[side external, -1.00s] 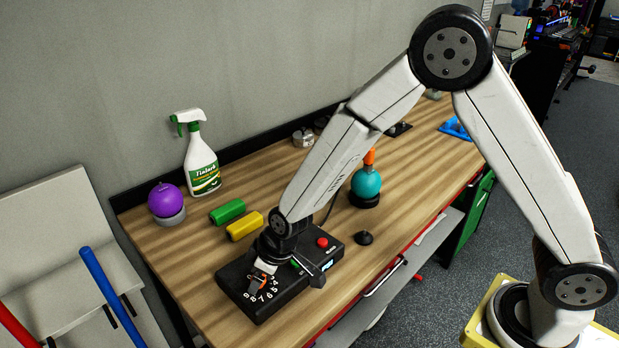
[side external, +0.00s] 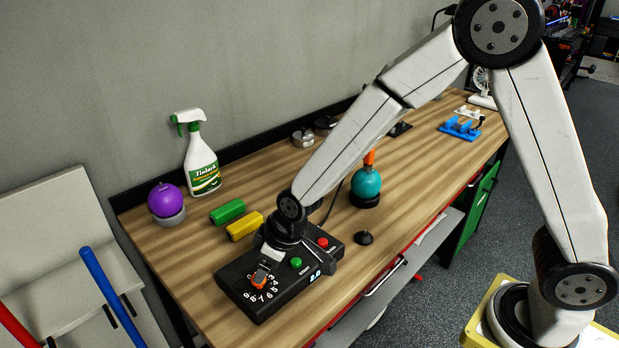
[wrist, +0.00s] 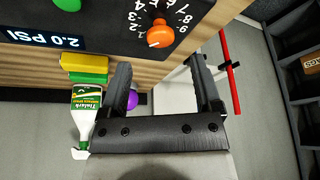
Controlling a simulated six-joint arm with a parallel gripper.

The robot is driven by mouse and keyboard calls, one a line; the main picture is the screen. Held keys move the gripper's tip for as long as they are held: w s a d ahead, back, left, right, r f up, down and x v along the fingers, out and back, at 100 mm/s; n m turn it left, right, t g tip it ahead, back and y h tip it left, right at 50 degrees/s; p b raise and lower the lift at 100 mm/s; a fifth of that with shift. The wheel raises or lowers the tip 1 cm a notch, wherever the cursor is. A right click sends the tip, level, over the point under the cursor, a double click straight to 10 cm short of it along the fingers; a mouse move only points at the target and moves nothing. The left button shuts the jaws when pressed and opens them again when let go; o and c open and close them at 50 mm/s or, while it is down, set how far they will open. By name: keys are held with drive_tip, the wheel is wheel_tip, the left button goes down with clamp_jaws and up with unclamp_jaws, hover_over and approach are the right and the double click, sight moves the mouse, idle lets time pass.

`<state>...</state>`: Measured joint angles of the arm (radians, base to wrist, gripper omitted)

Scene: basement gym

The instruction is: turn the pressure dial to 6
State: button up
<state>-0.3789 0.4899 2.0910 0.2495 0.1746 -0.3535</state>
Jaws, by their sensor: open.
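The pressure dial is an orange knob (wrist: 160,33) on a black control box (side external: 232,283), with white numbers around it. A white mark on the knob points to the lower left in the wrist view, near the low numbers. The box's display (wrist: 45,38) reads 2.0 PSI; it also shows in the side view (side external: 315,275). My gripper (wrist: 160,65) is open and empty, its fingers wide apart. The knob lies past the fingertips, apart from them. In the side view my gripper (side external: 268,262) is over the box, close behind the dial, and its fingers are hard to make out.
The box has a green button (side external: 296,263) and a red button (side external: 322,242). Yellow (side external: 245,226) and green (side external: 228,211) blocks lie behind it. A spray bottle (side external: 203,165), a purple ball (side external: 166,200) and a teal ball (side external: 366,185) stand farther off. Bare wood lies left of the box.

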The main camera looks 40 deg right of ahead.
drive_tip(key=shift+v, duration=1.65)
drive_tip(key=shift+d, duration=0.1)
drive_tip(key=shift+w+d+n+g+y, duration=0.25)
drive_tip(key=shift+w+n+g+y, duration=0.15)
drive_tip(key=shift+n, duration=1.1)
drive_tip(key=shift+w+d+n+g+y, duration=0.3)
drive_tip(key=shift+n+g, duration=0.25)
drive_tip(key=shift+n, duration=0.95)
drive_tip(key=shift+w+d+n+g+y, duration=0.25)
drive_tip(key=shift+w+n+g, duration=0.2)
drive_tip(key=shift+n, duration=1.05)
drive_tip(key=shift+x, duration=3.9)
drive_tip(key=shift+a, duration=0.1)
